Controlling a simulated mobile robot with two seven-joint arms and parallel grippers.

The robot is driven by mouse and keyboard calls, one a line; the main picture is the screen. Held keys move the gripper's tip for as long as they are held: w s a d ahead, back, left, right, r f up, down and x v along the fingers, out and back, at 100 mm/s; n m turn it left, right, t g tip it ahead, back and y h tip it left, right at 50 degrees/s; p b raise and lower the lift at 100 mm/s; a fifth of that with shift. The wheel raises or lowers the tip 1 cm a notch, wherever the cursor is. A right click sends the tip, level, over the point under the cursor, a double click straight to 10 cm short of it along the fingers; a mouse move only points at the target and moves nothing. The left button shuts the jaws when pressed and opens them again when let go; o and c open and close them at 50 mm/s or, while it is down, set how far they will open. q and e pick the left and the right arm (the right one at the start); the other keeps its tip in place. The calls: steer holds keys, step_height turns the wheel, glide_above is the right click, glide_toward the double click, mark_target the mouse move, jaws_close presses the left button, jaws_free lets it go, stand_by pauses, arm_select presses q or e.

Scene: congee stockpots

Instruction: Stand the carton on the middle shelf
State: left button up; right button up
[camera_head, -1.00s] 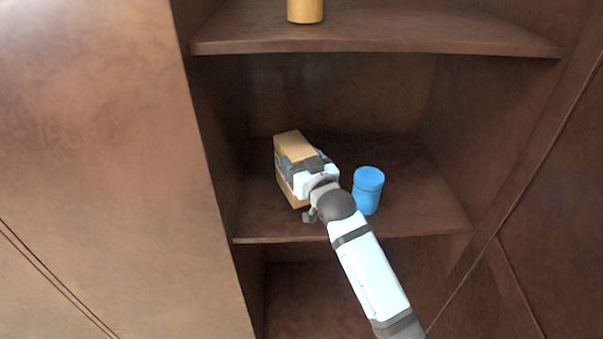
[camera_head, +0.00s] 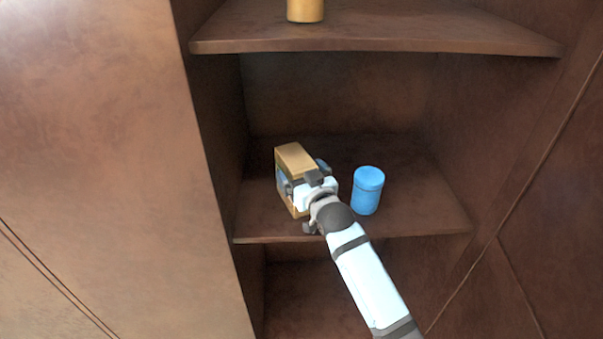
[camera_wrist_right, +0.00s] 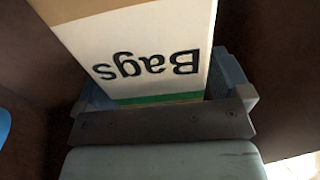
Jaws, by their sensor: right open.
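The carton (camera_head: 295,159) is a tan box standing upright on the middle shelf (camera_head: 420,215), towards its left side. In the right wrist view the carton (camera_wrist_right: 140,50) shows a white face with the word "Bags" upside down and a green band. My right gripper (camera_head: 305,180) is at the carton's near side, with its fingers open on either side of it. Whether the fingers touch the carton I cannot tell. My left gripper is not in view.
A blue lidded canister (camera_head: 367,190) stands on the middle shelf just right of my right gripper. A tan cylinder (camera_head: 305,10) stands on the upper shelf (camera_head: 400,38). The right part of the middle shelf is clear.

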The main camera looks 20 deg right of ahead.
steer(key=shift+r, duration=0.25)
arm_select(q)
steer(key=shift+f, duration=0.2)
arm_select(e)
steer(key=s+d, duration=0.1)
steer(key=s, duration=1.1)
steer(key=shift+d, duration=0.2)
steer(key=shift+f, duration=0.1)
